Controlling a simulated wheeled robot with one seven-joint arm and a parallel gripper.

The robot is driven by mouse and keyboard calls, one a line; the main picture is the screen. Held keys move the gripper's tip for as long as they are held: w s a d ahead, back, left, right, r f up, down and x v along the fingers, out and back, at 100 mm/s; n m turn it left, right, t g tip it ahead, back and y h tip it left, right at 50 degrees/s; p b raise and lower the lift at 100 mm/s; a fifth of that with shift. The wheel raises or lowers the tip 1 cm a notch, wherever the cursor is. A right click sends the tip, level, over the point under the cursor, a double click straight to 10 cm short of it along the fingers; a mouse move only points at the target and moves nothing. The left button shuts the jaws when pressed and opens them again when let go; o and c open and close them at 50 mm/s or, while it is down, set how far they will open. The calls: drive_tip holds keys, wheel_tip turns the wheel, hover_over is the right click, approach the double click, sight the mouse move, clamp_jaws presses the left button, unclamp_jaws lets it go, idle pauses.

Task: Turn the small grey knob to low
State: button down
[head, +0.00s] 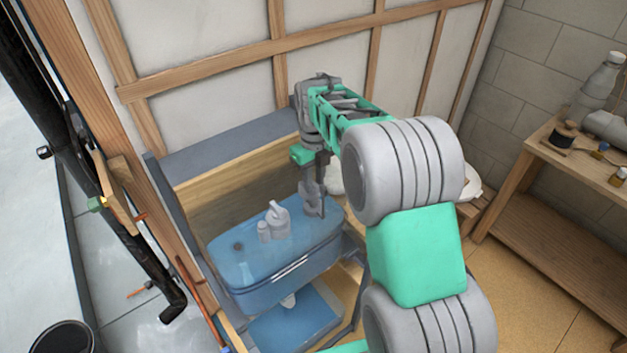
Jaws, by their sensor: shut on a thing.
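A blue basin (270,278) stands in the wooden frame, with a grey fitting (274,222) upright on its top. My gripper (315,211) points down at the basin's back right part, to the right of the grey fitting and apart from it. Its fingers are shut on a small grey part at the basin top, which I take to be the small grey knob. The knob is mostly hidden by the fingers and too small to make out, so its setting cannot be read.
A wooden stud wall (200,75) rises close behind my arm. A dark pipe (110,205) and wooden posts stand at the left. A wooden bench (540,205) with bottles stands at the right. Some floor (535,300) is clear at the lower right.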

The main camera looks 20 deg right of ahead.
sight(314, 184)
drive_tip(key=c, duration=1.5)
unclamp_jaws()
drive_tip(key=shift+o, duration=0.2)
wheel_tip(314, 184, up, 8)
drive_tip(key=shift+f+b, duration=0.1)
drive_tip(key=shift+b, duration=0.35)
